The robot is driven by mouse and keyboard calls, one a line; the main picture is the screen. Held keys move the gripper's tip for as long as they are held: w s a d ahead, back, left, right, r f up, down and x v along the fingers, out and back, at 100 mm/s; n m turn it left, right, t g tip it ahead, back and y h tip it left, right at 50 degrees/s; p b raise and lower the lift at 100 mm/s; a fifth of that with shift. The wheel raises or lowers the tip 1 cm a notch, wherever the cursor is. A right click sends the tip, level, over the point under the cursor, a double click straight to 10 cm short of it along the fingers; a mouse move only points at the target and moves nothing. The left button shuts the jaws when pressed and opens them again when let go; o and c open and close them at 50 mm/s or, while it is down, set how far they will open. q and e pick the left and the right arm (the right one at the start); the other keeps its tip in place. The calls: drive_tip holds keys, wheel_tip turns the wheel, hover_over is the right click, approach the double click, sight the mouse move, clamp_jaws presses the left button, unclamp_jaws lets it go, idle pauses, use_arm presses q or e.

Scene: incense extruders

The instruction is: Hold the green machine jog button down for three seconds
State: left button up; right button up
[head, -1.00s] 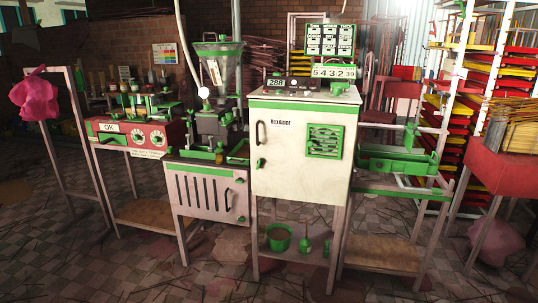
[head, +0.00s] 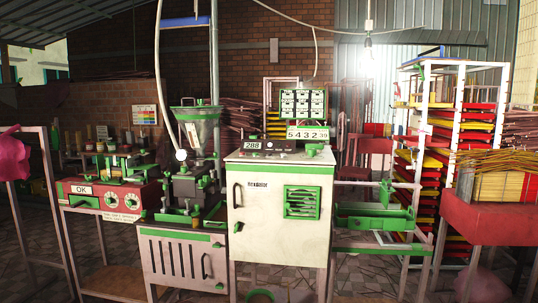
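The green machine (head: 283,210) stands in the middle of the head view. It has a cream cabinet with green trim, a green vent grille and a dark door handle. On its top is a small control panel (head: 268,146) with dark and light knobs or buttons. I cannot tell which of these is the jog button. Neither of my grippers is in view.
A red machine marked OK (head: 105,199) stands at the left. A green tray frame (head: 375,217) juts out right of the cabinet. Racks of red and yellow trays (head: 460,130) and a red table (head: 500,205) fill the right. Tiled floor shows below.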

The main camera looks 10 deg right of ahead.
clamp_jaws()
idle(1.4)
